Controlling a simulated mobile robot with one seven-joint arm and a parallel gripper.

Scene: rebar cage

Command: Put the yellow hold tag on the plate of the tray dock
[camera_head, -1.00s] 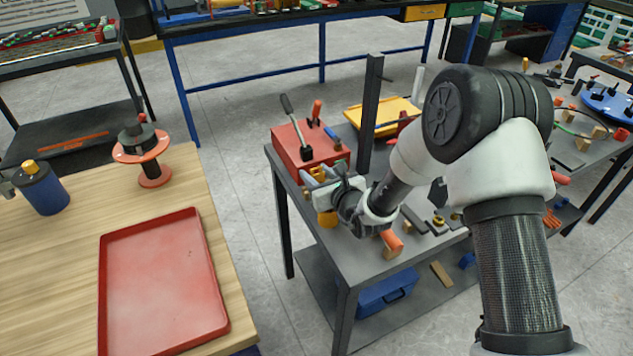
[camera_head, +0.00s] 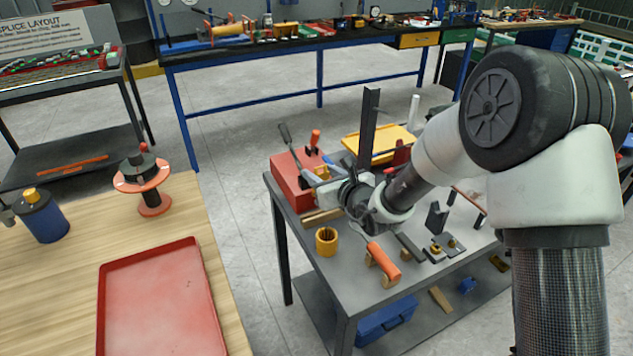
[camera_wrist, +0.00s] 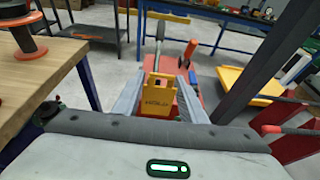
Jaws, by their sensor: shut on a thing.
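The yellow hold tag (camera_wrist: 158,97), a flat piece with dark lettering, is between the fingers of my gripper (camera_wrist: 160,104) in the wrist view. The jaws are shut on it. In the head view my gripper (camera_head: 322,186) is above the grey bench, beside the red box (camera_head: 296,172) with levers; the tag is hard to make out there. The red box also shows just beyond the tag in the wrist view (camera_wrist: 190,72). A red tray (camera_head: 160,300) lies on the wooden table at left; I cannot tell whether it belongs to the tray dock, and no plate is clearly identifiable.
The grey bench (camera_head: 305,228) holds a yellow ring (camera_head: 326,241), an orange-handled tool (camera_head: 383,262) and a dark upright post (camera_head: 368,125). A yellow tray (camera_head: 385,140) is behind. The wooden table (camera_head: 60,285) bears a spool (camera_head: 143,180) and a blue can (camera_head: 42,215). Floor separates table and bench.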

